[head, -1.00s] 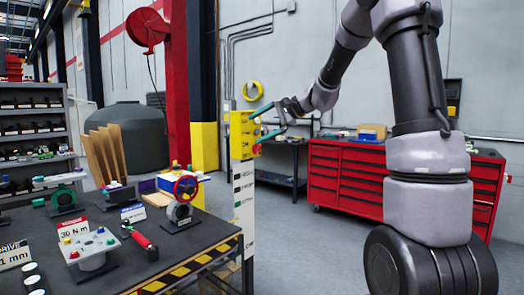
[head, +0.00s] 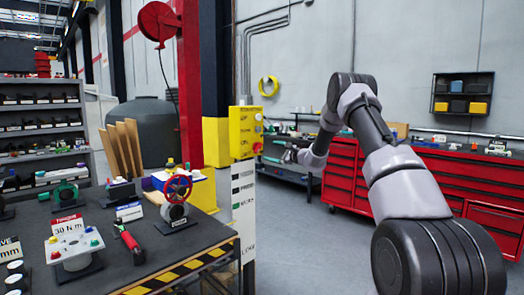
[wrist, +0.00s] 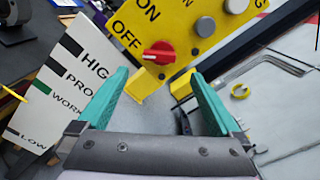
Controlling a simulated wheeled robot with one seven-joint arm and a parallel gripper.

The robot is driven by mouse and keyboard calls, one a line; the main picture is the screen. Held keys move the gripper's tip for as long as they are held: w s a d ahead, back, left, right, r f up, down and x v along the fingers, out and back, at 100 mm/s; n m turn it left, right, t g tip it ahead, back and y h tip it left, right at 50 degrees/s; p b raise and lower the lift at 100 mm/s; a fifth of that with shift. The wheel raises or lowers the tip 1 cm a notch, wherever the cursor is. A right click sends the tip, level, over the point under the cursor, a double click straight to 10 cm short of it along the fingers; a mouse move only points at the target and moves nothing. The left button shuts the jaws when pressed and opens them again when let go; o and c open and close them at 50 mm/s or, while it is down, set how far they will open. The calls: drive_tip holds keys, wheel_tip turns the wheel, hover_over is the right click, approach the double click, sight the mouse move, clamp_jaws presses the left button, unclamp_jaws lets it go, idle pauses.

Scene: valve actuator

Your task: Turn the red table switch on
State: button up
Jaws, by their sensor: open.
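In the wrist view the panel (wrist: 190,35) fills the top. It carries a red rotary switch (wrist: 158,53) beside the words ON and OFF, with its white-marked end toward OFF. My gripper (wrist: 158,80) has two teal fingers spread apart with nothing between them. The red switch shows just beyond the fingertips, between them and apart from them. In the head view my gripper (head: 272,150) is right of the panel's lower part.
Grey buttons (wrist: 205,27) sit right of the switch on the panel. Red drawer cabinets (head: 450,175) stand behind. Floor right of the table is clear.

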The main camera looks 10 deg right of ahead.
sight(260, 148)
drive_tip(key=x, duration=0.7)
drive_tip(key=shift+w+a, duration=0.25)
drive_tip(key=shift+w, duration=0.05)
drive_tip(key=c, duration=1.3)
